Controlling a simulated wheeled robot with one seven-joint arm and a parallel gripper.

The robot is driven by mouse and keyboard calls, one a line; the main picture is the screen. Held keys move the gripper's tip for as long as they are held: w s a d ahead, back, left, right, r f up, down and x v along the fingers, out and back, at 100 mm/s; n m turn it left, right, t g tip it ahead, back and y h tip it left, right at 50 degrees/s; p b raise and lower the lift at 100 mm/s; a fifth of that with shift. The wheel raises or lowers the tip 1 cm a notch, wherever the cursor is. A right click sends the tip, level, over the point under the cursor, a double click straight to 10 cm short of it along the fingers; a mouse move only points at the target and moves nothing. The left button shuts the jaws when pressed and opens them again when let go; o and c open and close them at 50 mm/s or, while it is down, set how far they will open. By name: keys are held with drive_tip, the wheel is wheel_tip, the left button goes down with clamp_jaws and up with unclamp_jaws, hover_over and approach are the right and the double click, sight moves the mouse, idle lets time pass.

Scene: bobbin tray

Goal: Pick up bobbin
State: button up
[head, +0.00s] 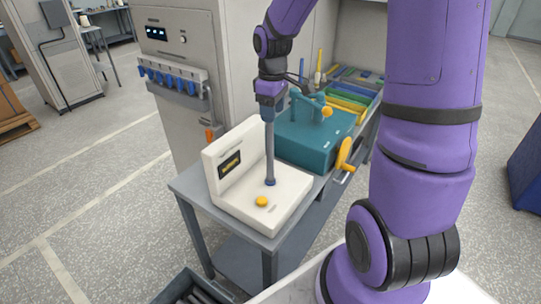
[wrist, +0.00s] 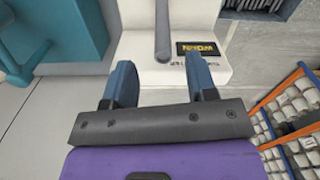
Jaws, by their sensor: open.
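My gripper (head: 268,100) hangs at the top of a grey rod (head: 269,150), above a white L-shaped machine (head: 229,152) on a grey table. In the wrist view my gripper (wrist: 160,64) has its two blue fingers spread apart. The rod (wrist: 162,30) shows beyond and between them, its rounded end near the finger gap. I cannot tell whether they touch. The rod's foot is a dark blue collar on the machine's base. No bobbin is clear to me on the machine. White pieces (wrist: 289,112), perhaps bobbins, fill an orange and blue rack at right in the wrist view.
A teal machine (head: 302,143) with a yellow crank (head: 345,155) stands right behind the white machine, close to my gripper. The white base has a yellow knob (head: 262,201). A grey cabinet (head: 180,55) with blue hooks stands behind. The floor at left is mostly clear.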

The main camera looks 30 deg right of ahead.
sight(270, 131)
drive_tip(key=shift+w+a+f, duration=0.1)
drive_tip(key=shift+a+f, duration=0.05)
drive_tip(key=shift+f, duration=1.6)
drive_tip(key=shift+w+a+f, duration=0.1)
drive_tip(key=shift+f, duration=1.65)
clamp_jaws()
